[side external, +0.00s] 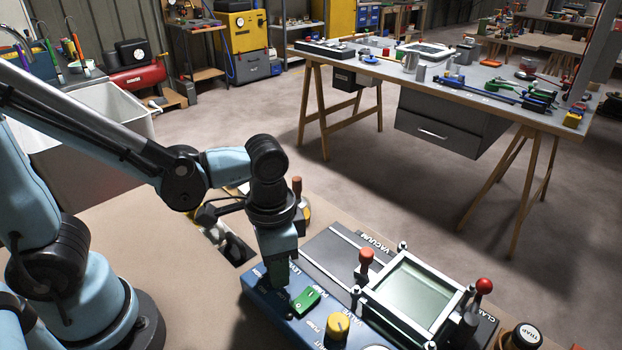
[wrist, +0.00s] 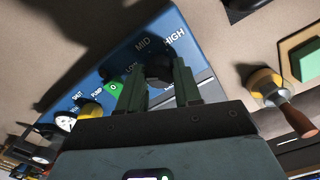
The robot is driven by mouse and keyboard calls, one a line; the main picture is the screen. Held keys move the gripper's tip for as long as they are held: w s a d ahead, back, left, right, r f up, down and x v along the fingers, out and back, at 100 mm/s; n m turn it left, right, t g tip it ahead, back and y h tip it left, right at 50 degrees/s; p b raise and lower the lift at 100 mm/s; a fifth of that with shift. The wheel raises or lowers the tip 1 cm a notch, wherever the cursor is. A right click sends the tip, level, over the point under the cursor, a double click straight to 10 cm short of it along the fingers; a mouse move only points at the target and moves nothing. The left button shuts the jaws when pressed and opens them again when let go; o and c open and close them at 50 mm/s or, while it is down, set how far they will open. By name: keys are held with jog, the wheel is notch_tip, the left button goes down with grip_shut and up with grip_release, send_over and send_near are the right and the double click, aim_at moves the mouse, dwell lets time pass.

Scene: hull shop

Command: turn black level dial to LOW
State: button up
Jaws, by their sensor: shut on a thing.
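The black level dial (wrist: 158,68) sits on the blue panel (wrist: 105,58), beside the white marks LOW, MID and HIGH. My gripper (wrist: 157,76) has its two dark green fingers on either side of the dial, shut on it. In the side external view my gripper (side external: 280,288) points down at the left end of the blue panel (side external: 262,300), and the dial is mostly hidden behind the fingers there. I cannot make out which mark the dial points to.
A green switch (side external: 306,300) and a yellow knob (side external: 338,325) stand close to the right of my gripper. A glass-topped frame (side external: 415,293) with red-knobbed levers is farther right. A wooden-handled tool (wrist: 276,92) lies beside the panel. Bare tabletop (side external: 185,290) is at left.

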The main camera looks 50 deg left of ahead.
jog(key=shift+n, duration=0.3)
dwell(0.4)
jog(key=o, duration=1)
jog(key=shift+o, duration=0.2)
notch_tip(320, 180, up, 12)
jog(key=w+a+f+n+t, duration=0.3)
jog(key=a+t, duration=0.4)
jog(key=a, duration=0.3)
jog(key=shift+w+a+f+n, duration=0.2)
jog(key=shift+w+n, duration=0.15)
jog(key=shift+n, duration=0.35)
